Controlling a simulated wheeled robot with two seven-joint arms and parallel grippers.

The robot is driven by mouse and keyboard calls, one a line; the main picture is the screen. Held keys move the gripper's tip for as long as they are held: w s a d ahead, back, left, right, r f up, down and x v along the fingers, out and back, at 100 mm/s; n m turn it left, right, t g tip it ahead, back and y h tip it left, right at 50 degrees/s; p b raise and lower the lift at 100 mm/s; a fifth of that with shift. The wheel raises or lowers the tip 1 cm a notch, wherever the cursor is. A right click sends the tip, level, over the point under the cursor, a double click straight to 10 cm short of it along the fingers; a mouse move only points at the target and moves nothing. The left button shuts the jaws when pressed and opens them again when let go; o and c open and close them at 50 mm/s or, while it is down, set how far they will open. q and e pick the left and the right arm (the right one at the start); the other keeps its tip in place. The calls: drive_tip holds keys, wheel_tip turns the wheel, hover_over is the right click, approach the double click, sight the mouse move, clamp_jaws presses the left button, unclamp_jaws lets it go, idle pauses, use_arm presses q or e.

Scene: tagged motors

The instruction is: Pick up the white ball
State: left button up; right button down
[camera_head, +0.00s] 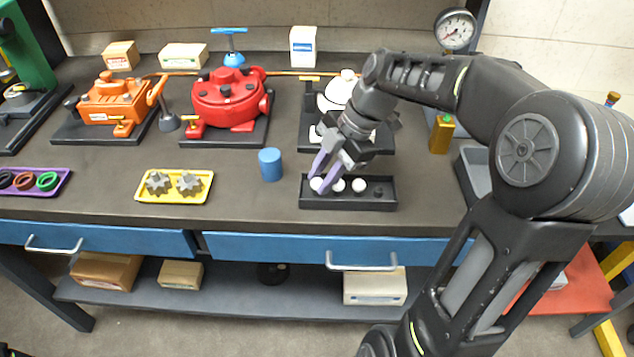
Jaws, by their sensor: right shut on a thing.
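A black tray (345,203) at the front middle of the bench holds small white balls. My right gripper (318,183) reaches down into the left part of this tray, its two purple fingers closed around the leftmost white ball (316,184). That ball is partly hidden by the fingers, and I cannot tell whether it is clear of the tray floor. Two more white balls, one in the middle (339,186) and one to its right (359,185), lie in the tray beside the fingers. My left gripper does not show.
A blue cylinder (270,164) stands left of the tray. A yellow tray (150,198) holds grey gear-like parts, and a purple tray (62,184) holds coloured rings. Red (228,100) and orange (108,101) motors stand behind. A grey bin (474,176) is at right.

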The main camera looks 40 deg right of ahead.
idle(0.3)
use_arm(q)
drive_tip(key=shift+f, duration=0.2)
use_arm(e)
wheel_tip(320, 180, up, 10)
idle(0.3)
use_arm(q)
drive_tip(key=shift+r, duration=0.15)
use_arm(e)
drive_tip(key=shift+r, duration=0.1)
